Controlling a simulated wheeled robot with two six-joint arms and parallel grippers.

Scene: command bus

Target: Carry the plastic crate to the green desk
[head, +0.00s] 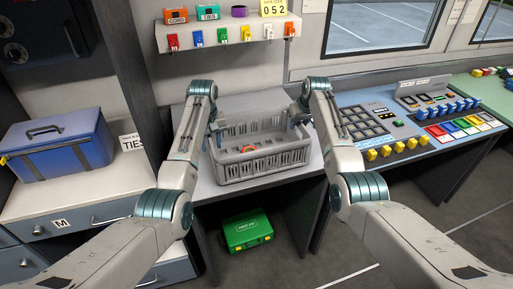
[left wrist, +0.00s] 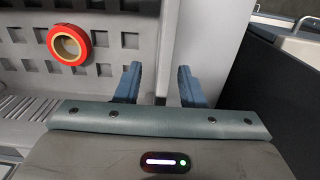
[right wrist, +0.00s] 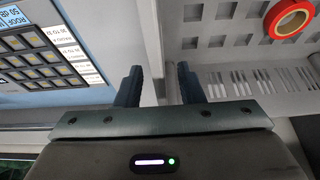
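The grey plastic crate (head: 262,165) stands on the desk in the middle, with a red tape roll (head: 248,149) in it. My left gripper (head: 214,130) is at the crate's left wall. In the left wrist view its fingers (left wrist: 160,86) are apart, with the wall's rim between them. My right gripper (head: 297,117) is at the crate's right wall. In the right wrist view its fingers (right wrist: 159,86) are apart around the rim, with gaps visible. The tape roll also shows in both wrist views. The green desk (head: 487,93) is at the far right, partly cut off by the picture edge.
A blue console (head: 385,128) with buttons and coloured switches stands between the crate and the green desk. A blue bag (head: 60,147) sits on the left counter. A green first aid case (head: 246,231) lies below the desk. A shelf (head: 225,45) hangs behind. Floor is open at right.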

